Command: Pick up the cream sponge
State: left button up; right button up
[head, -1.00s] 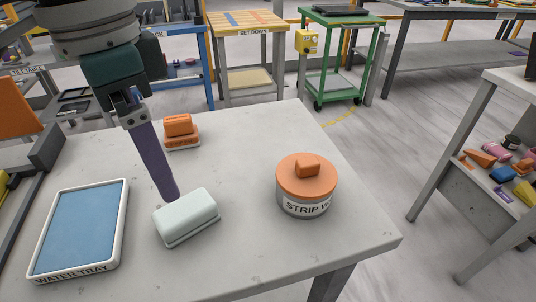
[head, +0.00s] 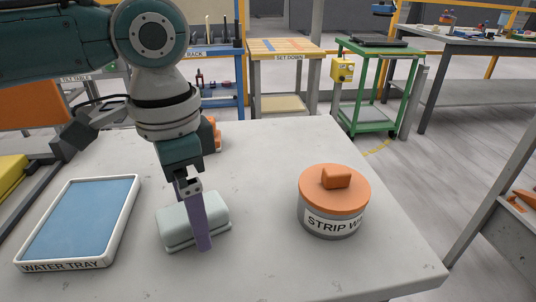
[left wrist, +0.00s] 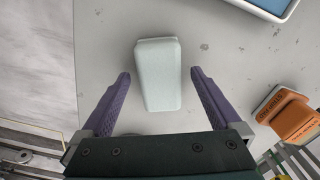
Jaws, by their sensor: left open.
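The cream sponge (head: 174,222), a pale greenish-white rounded block, lies on the stone slab (head: 270,265), right of the water tray. My left gripper (head: 193,220) is open and points down over it. One purple finger passes in front of the sponge's near side; the other is partly hidden behind it. In the left wrist view the sponge (left wrist: 158,85) lies between the two spread fingers, with a visible gap on each side, and extends beyond their tips. My right gripper is not in view.
A blue water tray (head: 82,222) with a white rim lies at left. A round grey tin with an orange lid (head: 334,190) stands to the right. An orange block (head: 216,134) is partly hidden behind my arm; it also shows in the left wrist view (left wrist: 296,120). The slab's front right is clear.

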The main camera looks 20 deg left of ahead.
pick_arm(q)
jog(key=shift+f, duration=0.15)
grip_shut()
notch_tip(320, 180, up, 20)
jog(key=p, duration=0.4)
dwell(0.7)
